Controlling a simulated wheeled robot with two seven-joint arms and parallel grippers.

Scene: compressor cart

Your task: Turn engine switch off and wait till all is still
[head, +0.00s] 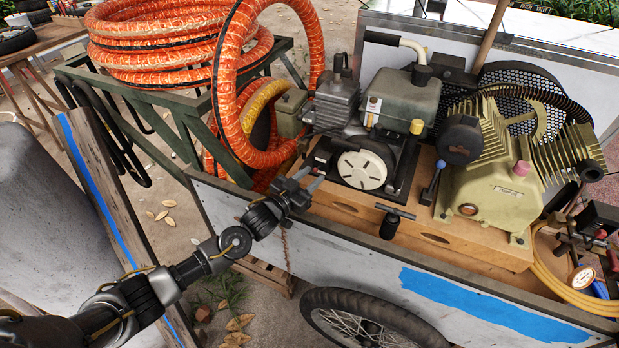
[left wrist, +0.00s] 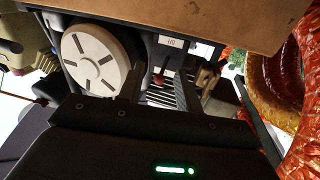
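The engine (head: 372,125) stands on the wooden deck of the cart, with a grey tank and a round white slotted starter cover (head: 362,170). The cover also shows in the left wrist view (left wrist: 95,58). My left gripper (head: 311,178) is at the engine's left front corner, its fingers apart with a gap between them. In the left wrist view a small red-tipped switch (left wrist: 158,76) shows near a white label (left wrist: 172,43), in the space ahead of the fingers. Its position is too small to read, and I cannot tell whether a finger touches it. My right gripper is out of view.
A yellowish compressor (head: 495,185) with a belt guard stands right of the engine. An orange hose (head: 240,90) coils and loops close behind my left gripper. The cart's white side panel (head: 350,255) lies below it. A black T-handle (head: 393,219) stands at the deck's front.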

